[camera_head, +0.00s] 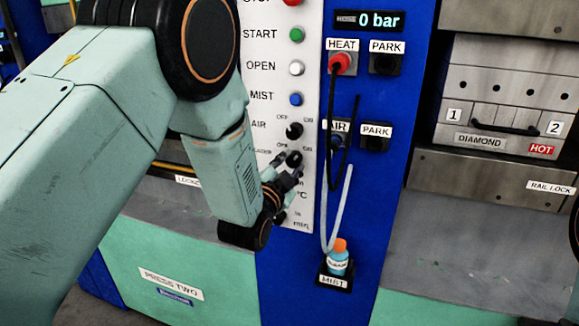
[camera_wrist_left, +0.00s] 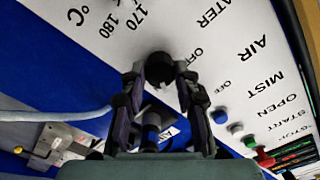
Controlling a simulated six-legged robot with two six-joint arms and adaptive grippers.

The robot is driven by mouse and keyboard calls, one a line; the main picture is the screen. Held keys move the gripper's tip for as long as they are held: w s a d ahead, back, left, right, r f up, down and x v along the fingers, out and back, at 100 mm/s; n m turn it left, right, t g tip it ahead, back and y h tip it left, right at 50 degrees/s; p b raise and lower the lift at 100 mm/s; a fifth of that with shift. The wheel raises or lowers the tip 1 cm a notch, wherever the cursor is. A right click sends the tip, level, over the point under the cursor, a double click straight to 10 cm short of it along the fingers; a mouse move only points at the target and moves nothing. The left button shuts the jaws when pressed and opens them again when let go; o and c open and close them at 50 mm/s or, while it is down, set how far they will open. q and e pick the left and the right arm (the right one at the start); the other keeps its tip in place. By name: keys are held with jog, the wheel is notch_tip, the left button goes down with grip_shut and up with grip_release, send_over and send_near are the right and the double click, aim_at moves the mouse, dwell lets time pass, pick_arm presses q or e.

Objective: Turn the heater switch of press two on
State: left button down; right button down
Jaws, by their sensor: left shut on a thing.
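The heater switch (camera_head: 293,158) is a black knob on the white control panel (camera_head: 308,100) of press two, below the black air switch (camera_head: 294,131). OFF and ON labels stand above it, with the heater label partly hidden by my arm. My left gripper (camera_head: 289,173) is at this switch. In the left wrist view, the dark switch (camera_wrist_left: 160,66) sits between the two fingertips of the left gripper (camera_wrist_left: 162,78), which is shut on it. Which way the switch points cannot be told. My right gripper is not in view.
Above are the blue mist (camera_head: 295,99), white open (camera_head: 296,68) and green start (camera_head: 296,35) buttons. A °C scale lies below.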

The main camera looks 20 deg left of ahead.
pick_arm(q)
jog(key=c, duration=1)
grip_release()
jog(key=s, duration=1.2)
jog(key=shift+a, duration=0.2)
